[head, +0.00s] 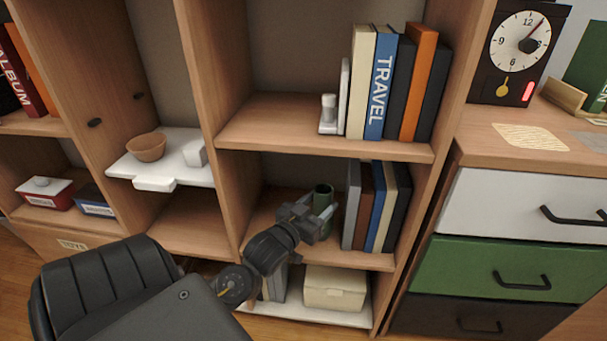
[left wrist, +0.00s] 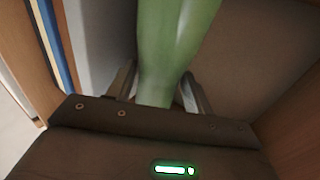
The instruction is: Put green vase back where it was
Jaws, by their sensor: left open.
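The green vase (head: 322,196) stands on the middle shelf of the bookcase in the head view, just left of a row of books. My left gripper (head: 322,211) reaches into that compartment and is at the vase. In the left wrist view the vase (left wrist: 170,45) rises between the two open fingers (left wrist: 160,92), one on each side of it. The vase's lower part is hidden by the gripper. My right gripper does not show in either view.
Books (head: 375,205) stand close to the right of the vase. The shelf above holds more books (head: 384,85) and a white bookend (head: 328,115). A brown bowl (head: 147,147) sits on a white shelf at left. A box (head: 335,288) is below. A drawer cabinet (head: 500,210) stands at right.

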